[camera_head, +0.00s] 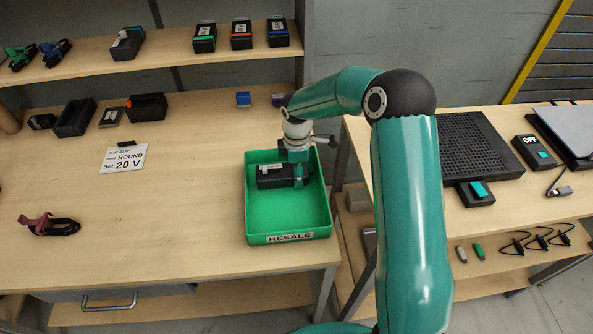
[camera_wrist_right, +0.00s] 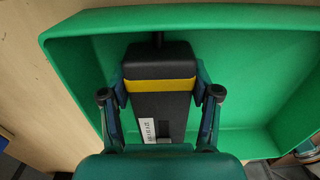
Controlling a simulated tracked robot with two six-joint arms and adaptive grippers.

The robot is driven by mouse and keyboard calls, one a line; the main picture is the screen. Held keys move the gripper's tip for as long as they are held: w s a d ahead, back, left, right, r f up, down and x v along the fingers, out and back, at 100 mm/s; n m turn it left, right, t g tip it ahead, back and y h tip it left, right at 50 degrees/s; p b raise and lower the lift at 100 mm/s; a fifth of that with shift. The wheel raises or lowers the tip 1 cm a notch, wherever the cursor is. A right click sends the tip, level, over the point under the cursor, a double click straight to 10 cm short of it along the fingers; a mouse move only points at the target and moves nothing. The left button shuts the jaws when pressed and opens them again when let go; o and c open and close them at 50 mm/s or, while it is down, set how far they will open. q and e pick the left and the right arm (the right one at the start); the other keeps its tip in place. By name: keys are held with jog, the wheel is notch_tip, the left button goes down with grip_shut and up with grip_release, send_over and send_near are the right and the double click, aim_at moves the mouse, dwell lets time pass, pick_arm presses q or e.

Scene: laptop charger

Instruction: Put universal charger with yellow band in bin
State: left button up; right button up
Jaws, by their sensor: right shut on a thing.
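The universal charger is a black block with a yellow band (camera_wrist_right: 160,86) and a small white label, seen in the right wrist view. In the head view the charger (camera_head: 270,177) shows inside the green bin (camera_head: 288,226), which is labelled RESALE; the bin wall also shows in the wrist view (camera_wrist_right: 250,22). My right gripper (camera_head: 299,174) is shut on the charger, with one finger on each side of it in the wrist view (camera_wrist_right: 162,95). I cannot tell whether the charger touches the bin floor. My left gripper is not in view.
A job slip (camera_head: 124,158) reading ROUND and 20 V lies left of the bin. Several other chargers stand on the shelf (camera_head: 165,47) at the back. A coiled cable with a dark red plug (camera_head: 48,225) lies at the left. The table between is clear.

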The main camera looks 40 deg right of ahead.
jog(key=o, duration=1.3)
jog(key=shift+r, duration=0.1)
notch_tip(320, 180, up, 12)
jog(key=shift+f, duration=0.1)
